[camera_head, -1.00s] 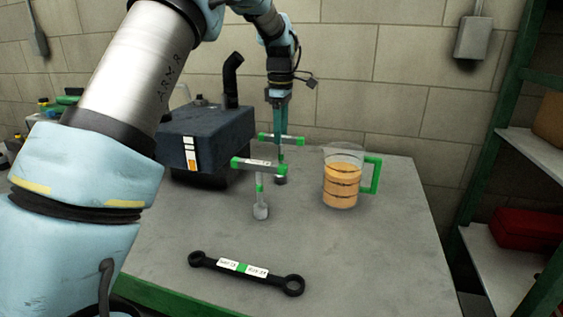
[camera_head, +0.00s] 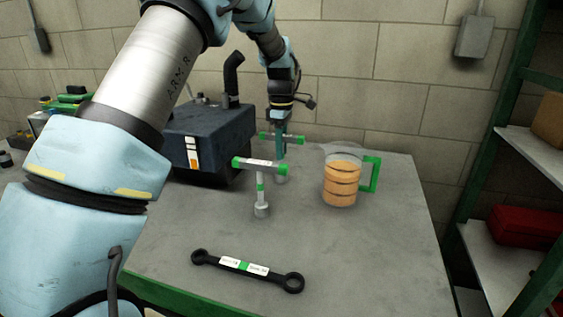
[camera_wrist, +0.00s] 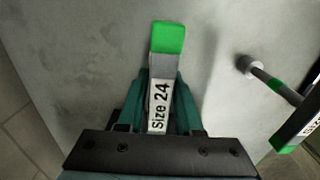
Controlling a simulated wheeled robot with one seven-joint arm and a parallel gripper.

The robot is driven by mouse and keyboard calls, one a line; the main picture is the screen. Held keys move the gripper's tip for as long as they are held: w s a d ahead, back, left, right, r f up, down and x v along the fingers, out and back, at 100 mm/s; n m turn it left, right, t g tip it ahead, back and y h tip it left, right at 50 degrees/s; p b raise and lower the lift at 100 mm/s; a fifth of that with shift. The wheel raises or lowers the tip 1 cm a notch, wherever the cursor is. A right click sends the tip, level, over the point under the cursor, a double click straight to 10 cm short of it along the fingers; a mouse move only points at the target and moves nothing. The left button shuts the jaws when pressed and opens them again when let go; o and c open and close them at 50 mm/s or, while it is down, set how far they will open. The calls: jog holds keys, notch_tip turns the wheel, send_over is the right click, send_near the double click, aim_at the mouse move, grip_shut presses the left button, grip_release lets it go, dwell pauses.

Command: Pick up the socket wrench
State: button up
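Two T-handled socket wrenches with green ends stand upright on the grey table. The nearer socket wrench (camera_head: 261,190) stands apart from my gripper; it also shows at the right of the wrist view (camera_wrist: 265,77). My gripper (camera_head: 282,150) points down at the farther socket wrench (camera_head: 268,137), behind the nearer one. In the wrist view, my gripper's fingers (camera_wrist: 160,100) lie on both sides of the "Size 24" handle (camera_wrist: 163,72). They are close to it, but I cannot tell whether they press on it. Its lower end is hidden by the handle and fingers.
A dark box-shaped unit (camera_head: 205,135) with a black pipe stands left of the wrenches. A jug of orange liquid (camera_head: 342,183) with a green handle stands to the right. A black double-ended ring spanner (camera_head: 247,268) lies in front. The table's (camera_head: 390,260) right front is clear.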

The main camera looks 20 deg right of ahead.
grip_shut()
dwell(1.0)
